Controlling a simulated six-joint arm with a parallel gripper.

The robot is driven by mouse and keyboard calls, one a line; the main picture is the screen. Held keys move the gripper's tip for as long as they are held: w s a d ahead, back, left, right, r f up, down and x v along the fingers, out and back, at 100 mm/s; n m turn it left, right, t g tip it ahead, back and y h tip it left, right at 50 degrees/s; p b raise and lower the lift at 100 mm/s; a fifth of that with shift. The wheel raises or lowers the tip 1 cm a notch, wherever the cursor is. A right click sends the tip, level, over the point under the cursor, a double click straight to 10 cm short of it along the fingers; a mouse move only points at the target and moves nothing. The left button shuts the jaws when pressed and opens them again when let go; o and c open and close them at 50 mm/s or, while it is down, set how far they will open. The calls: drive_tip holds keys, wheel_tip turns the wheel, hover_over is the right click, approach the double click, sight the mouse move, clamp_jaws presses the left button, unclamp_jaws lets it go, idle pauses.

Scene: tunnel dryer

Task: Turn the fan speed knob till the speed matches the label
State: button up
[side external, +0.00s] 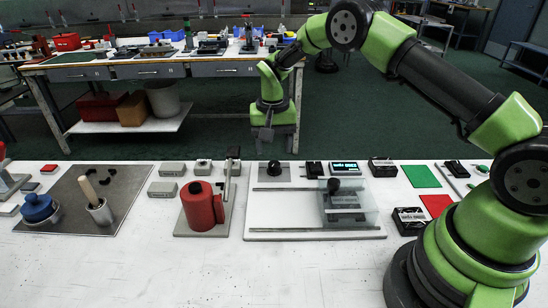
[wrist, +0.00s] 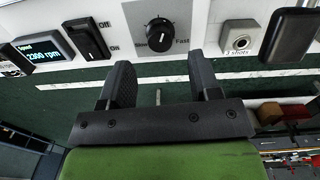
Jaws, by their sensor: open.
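The black fan speed knob (wrist: 160,35) sits on a grey plate (wrist: 185,14) marked Fast on its right; the word on its left looks like Slow. It shows in the side view (side external: 278,170) at the bench's back edge. The display (wrist: 40,49) left of it seems to read 2300 rpm and also shows in the side view (side external: 345,168). I cannot make out the speed label. My gripper (wrist: 160,62) is open and empty, its fingers apart on either side below the knob in the wrist view. In the side view my gripper (side external: 265,139) hangs above and behind the knob, not touching it.
An Off/On switch (wrist: 90,40) stands between knob and display. A shots button (wrist: 240,38) and a dark block (wrist: 290,36) are on the knob's other side. A red cylinder (side external: 201,206) and a clear sliding cover (side external: 348,203) stand nearer the front.

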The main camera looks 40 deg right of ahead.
drive_tip(key=shift+r, duration=2.4)
wheel_tip(320, 180, up, 10)
drive_tip(key=t, duration=0.2)
hover_over(273, 164)
drive_tip(key=s+a, duration=0.2)
drive_tip(key=s, duration=0.1)
drive_tip(key=s+a+r+n+t+y, duration=0.1)
drive_tip(key=s+a+r+n+t, duration=0.1)
drive_tip(key=s+r, duration=0.55)
drive_tip(key=s+a+r+n+t, duration=0.1)
drive_tip(key=s, duration=0.7)
drive_tip(key=s+a+n+t+y, duration=0.1)
drive_tip(key=s+t, duration=0.1)
drive_tip(key=s, duration=0.6)
drive_tip(key=shift+s+r, duration=0.25)
drive_tip(key=shift+r, duration=0.1)
idle(1.9)
